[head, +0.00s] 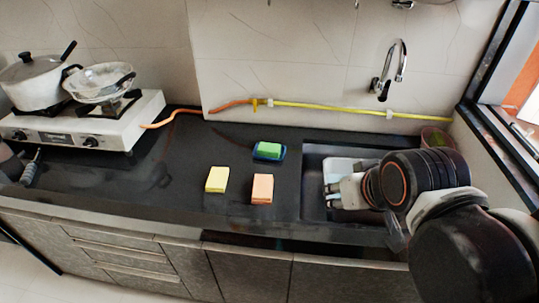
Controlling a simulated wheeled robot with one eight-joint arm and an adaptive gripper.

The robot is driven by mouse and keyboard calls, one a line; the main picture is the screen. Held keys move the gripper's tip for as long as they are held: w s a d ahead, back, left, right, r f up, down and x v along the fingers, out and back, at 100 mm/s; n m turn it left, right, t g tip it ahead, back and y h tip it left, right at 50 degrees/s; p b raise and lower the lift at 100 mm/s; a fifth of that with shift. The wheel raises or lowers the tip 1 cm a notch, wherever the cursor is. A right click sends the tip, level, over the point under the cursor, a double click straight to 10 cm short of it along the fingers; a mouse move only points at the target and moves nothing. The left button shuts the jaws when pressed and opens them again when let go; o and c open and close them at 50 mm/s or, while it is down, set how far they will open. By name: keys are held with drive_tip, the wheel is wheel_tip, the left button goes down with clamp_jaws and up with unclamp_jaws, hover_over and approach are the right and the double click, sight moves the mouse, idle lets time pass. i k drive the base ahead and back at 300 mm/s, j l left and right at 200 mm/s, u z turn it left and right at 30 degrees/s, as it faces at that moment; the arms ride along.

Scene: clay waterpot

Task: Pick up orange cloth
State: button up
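The orange cloth (262,189) is a small folded block lying flat on the dark counter, just left of the sink. My gripper (328,186) is over the sink, to the right of the orange cloth and apart from it.
A yellow cloth (217,180) lies left of the orange one. A green sponge on a blue base (268,150) sits behind. The sink (315,165) is at right, below a tap (390,72). A gas stove (85,125) with pots stands left. The counter between is clear.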

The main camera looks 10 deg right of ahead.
sight(262, 193)
drive_tip(key=i+j, duration=0.15)
drive_tip(key=j, duration=0.3)
drive_tip(key=i+j+z, duration=0.15)
drive_tip(key=j, duration=0.3)
drive_tip(key=i+j, duration=0.1)
drive_tip(key=j, duration=0.35)
drive_tip(key=i+j+z, duration=0.15)
drive_tip(key=j, duration=0.3)
drive_tip(key=i+j, duration=0.1)
drive_tip(key=j, duration=0.35)
drive_tip(key=z, duration=0.05)
